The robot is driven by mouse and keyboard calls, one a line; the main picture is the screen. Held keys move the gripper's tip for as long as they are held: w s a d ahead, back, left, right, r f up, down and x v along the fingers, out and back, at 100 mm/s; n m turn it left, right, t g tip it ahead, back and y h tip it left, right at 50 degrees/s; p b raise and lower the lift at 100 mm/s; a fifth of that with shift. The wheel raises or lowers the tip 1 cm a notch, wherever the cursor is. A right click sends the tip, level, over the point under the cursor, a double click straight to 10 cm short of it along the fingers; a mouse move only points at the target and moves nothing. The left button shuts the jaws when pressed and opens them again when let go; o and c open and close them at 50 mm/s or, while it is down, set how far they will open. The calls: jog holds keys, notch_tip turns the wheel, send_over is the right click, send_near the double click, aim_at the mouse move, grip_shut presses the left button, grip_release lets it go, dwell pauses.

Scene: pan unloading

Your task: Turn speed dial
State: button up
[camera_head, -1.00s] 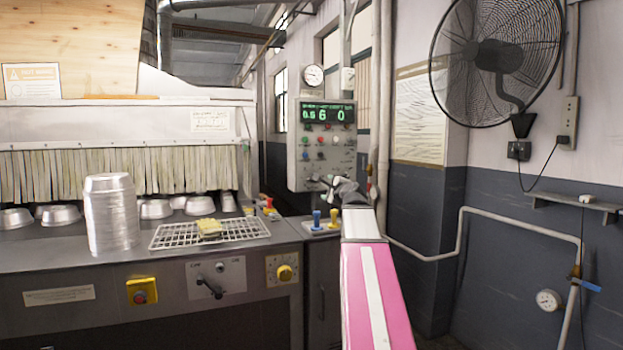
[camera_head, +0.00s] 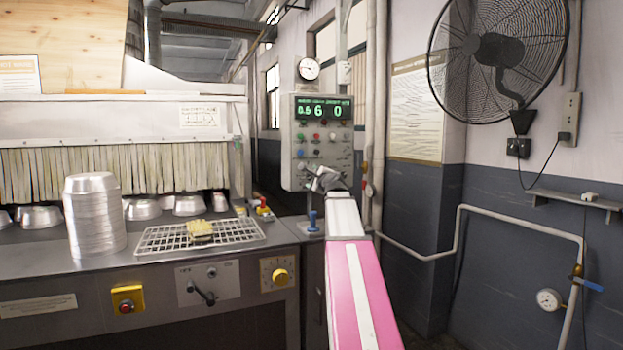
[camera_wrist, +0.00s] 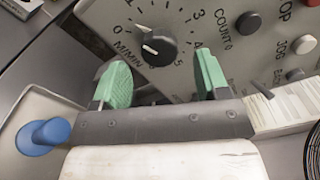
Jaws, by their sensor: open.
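The speed dial is a black round knob (camera_wrist: 152,46) with a white pointer mark. It sits on the grey control panel (camera_wrist: 100,15) with a printed M/MIN scale around it. The pointer mark lies toward the left, low-number side of the scale. My gripper (camera_wrist: 162,82) is open, with its two green fingers apart, below the knob in the wrist view. The knob shows beyond the gap between the fingertips, and nothing is held. In the head view my gripper (camera_head: 325,178) covers the lower part of the panel, so the dial cannot be made out there.
The panel's display (camera_head: 323,110) reads 0.5, 6 and 0. A blue-topped control (camera_head: 312,221) stands just below my gripper, left of my arm. A pan stack (camera_head: 95,215) and wire rack (camera_head: 160,238) are at left.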

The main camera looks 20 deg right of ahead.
aim_at(310, 176)
jog(key=w, duration=0.3)
jog(key=shift+w, duration=0.25)
jog(key=c, duration=0.9)
jog(key=shift+n, duration=2.4)
jog(key=o, duration=0.9)
jog(key=shift+s, duration=0.1)
